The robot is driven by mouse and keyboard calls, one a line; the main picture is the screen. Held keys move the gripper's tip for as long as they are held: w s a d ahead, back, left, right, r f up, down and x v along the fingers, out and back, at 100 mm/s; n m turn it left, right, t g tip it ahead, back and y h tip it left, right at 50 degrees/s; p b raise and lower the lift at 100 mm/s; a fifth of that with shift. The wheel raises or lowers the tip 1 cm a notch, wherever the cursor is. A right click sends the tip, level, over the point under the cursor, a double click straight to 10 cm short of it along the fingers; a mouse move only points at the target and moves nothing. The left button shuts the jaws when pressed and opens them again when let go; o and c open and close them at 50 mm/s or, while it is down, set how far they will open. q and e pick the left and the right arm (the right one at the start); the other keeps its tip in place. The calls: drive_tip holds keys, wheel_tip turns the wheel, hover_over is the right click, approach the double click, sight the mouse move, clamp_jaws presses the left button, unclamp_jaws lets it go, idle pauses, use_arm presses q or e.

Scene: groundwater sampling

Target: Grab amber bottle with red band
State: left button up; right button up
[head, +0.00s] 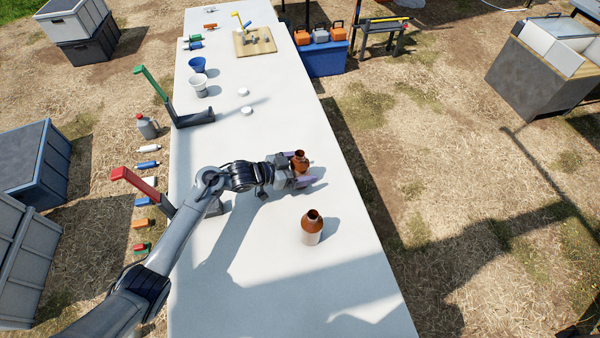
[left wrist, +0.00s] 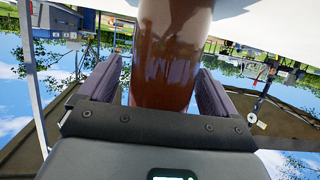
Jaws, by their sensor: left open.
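My left gripper (head: 304,177) is open on the white table (head: 240,285), with its two fingers on either side of an amber bottle (head: 299,157). In the left wrist view this bottle (left wrist: 165,70) stands between the finger pads, and the gripper (left wrist: 160,90) is not closed on it. Its brown glass fills the middle of that view; its lower part is hidden from the head by the gripper, and I cannot make out a red band. A second amber bottle (head: 312,222) with a pale label stands upright nearer the front, apart from the gripper. My right gripper is not in view.
A red-handled stand (head: 142,189) and a green-handled stand (head: 152,84) are at the table's left edge. Blue (head: 197,65) and white (head: 200,85) cups and a wooden board (head: 254,42) are farther back.

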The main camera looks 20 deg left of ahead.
use_arm(q)
drive_tip(key=shift+w+d+f, duration=0.2)
drive_tip(key=shift+w+d, duration=0.15)
drive_tip(key=shift+w, duration=0.15)
drive_tip(key=shift+s, duration=0.1)
drive_tip(key=c, duration=1.2)
drive_tip(key=shift+c, duration=0.2)
drive_tip(key=shift+r, duration=0.15)
